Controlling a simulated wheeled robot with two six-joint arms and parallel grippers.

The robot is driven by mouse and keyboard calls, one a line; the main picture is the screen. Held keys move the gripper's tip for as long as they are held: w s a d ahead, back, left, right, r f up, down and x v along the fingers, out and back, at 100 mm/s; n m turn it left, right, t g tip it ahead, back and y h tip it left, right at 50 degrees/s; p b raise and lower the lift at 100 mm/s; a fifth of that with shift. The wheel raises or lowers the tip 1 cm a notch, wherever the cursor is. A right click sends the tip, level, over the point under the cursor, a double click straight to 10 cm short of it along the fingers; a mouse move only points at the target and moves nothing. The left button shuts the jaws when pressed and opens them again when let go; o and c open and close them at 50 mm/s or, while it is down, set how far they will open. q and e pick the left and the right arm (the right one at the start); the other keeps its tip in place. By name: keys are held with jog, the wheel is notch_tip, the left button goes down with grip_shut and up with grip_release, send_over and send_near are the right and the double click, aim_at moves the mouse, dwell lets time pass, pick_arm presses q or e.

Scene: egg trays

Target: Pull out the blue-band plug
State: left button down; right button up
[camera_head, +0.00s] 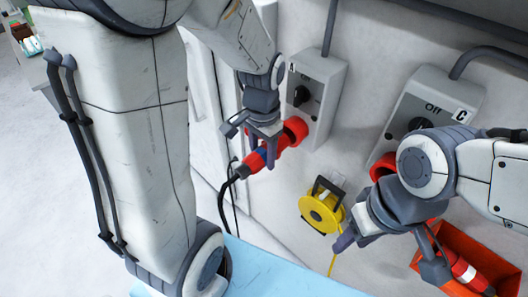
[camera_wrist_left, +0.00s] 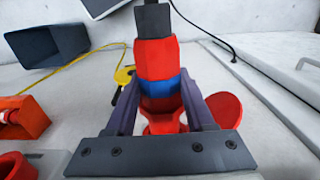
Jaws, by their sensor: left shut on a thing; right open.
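The blue-band plug is red with a black cable end (camera_head: 243,170) and lies in line with the red socket (camera_head: 295,130) on the grey box marked A (camera_head: 325,77). My left gripper (camera_head: 265,146) is shut on it. In the left wrist view the blue-band plug (camera_wrist_left: 156,57) sits between both fingers of my left gripper (camera_wrist_left: 158,88), its blue band at finger level. A red round flap (camera_wrist_left: 225,110) shows beside the fingers. How deep the plug sits in the socket is hidden. My right gripper (camera_head: 390,252) is open and empty, low on the right.
A grey box marked C (camera_head: 450,90), with a red socket (camera_head: 383,165), is on the wall behind my right arm. A yellow cable reel (camera_head: 318,213) hangs between the boxes. An orange-red bin (camera_head: 498,275) with a white-band plug (camera_head: 465,270) is lower right. A light-blue surface (camera_head: 265,275) lies below.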

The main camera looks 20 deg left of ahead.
aim_at(245, 166)
pick_arm(q)
jog(key=shift+s+a, duration=0.3)
jog(key=shift+s, duration=0.55)
jog(key=shift+s+a, duration=0.35)
jog(key=shift+s, duration=0.55)
jog(key=shift+s+a, duration=0.3)
jog(key=shift+s, duration=0.55)
